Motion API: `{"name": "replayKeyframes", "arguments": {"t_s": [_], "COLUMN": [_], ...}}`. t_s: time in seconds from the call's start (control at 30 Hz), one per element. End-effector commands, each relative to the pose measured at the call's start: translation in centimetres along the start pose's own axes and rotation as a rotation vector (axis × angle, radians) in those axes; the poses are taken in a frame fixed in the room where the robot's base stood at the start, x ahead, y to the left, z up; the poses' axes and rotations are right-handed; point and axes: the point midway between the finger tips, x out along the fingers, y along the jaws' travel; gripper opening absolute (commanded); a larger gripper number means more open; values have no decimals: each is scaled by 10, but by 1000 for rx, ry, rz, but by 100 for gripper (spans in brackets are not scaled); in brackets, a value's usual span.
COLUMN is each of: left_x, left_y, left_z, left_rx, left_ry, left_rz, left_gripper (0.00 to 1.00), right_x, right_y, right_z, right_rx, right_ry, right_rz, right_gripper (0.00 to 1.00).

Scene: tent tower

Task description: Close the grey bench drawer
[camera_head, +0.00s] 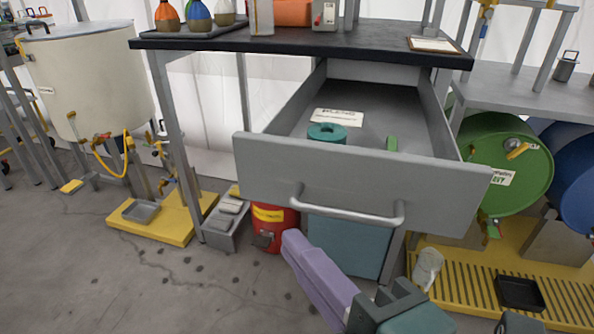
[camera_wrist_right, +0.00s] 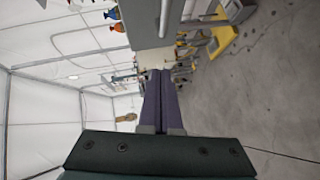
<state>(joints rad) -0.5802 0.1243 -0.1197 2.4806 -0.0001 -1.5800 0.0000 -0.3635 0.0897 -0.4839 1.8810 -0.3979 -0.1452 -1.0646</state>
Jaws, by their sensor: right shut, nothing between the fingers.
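The grey bench drawer (camera_head: 350,178) is pulled far out from under the dark bench top (camera_head: 290,42). Its front panel carries a pale bar handle (camera_head: 345,214). My right gripper (camera_head: 291,240) has long purple fingers, pressed together and empty. In the head view its tips show just below and left of the handle; contact cannot be told. The purple fingers also show in the right wrist view (camera_wrist_right: 160,78). My left gripper is not in view.
A red can (camera_head: 268,222) and a blue-grey bin (camera_head: 350,247) stand under the drawer. A green drum (camera_head: 520,160) lies at right above a yellow grate (camera_head: 455,280). A large cream tank (camera_head: 85,80) stands at left. The floor at front left is clear.

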Motion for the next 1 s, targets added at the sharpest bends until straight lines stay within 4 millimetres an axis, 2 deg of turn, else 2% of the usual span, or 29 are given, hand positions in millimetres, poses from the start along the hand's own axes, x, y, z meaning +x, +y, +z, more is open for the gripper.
{"name": "replayKeyframes", "arguments": {"t_s": [0.03, 0.1, 0.3, 0.5, 0.87, 1.0], "left_x": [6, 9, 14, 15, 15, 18], "left_y": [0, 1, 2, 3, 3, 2], "left_z": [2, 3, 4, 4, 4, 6], "left_rx": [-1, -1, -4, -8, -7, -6], "left_ry": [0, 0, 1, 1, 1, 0], "left_rz": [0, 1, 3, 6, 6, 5], "left_gripper": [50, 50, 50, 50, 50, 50], "right_x": [12, 25, 43, 48, 49, 56], "right_y": [-2, -1, -2, -1, -1, 1], "right_z": [0, 0, 22, 28, 28, 27], "right_rx": [1, -2, -2, 1, 2, 1], "right_ry": [1, 1, 0, 0, 0, 0], "right_rz": [4, 3, -1, -2, -1, 1], "right_gripper": [0, 0, 0, 0, 0, 0]}}
